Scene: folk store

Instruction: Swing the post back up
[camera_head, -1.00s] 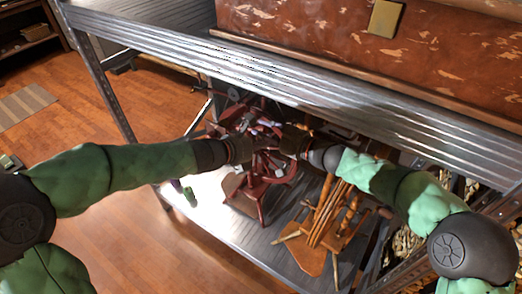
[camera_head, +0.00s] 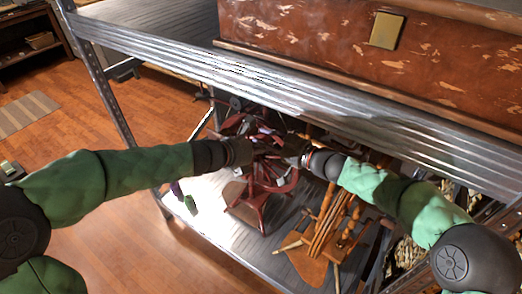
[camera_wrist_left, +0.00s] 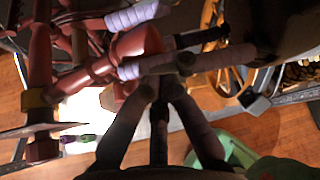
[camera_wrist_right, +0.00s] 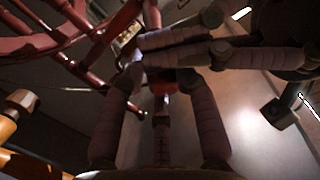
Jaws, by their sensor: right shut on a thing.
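A dark red wooden spinning wheel (camera_head: 258,203) stands on the lower metal shelf, under the upper shelf. Its turned red parts also show in the left wrist view (camera_wrist_left: 38,70) and the right wrist view (camera_wrist_right: 75,15). My right gripper (camera_head: 281,153) reaches in from the right and is shut on a red part, apparently the post (camera_wrist_right: 160,87); its fingers hide most of it. My left gripper (camera_head: 254,151) is at the upper part of the wheel, close beside the right one. Overlapping fingers hide whether it is open or shut.
A lighter orange-brown wooden wheel (camera_head: 318,232) stands to the right on the same lower shelf (camera_head: 232,232). The ribbed upper shelf (camera_head: 300,92) hangs close above both hands and carries a worn red chest (camera_head: 320,35). Open wooden floor (camera_head: 130,240) lies at the left.

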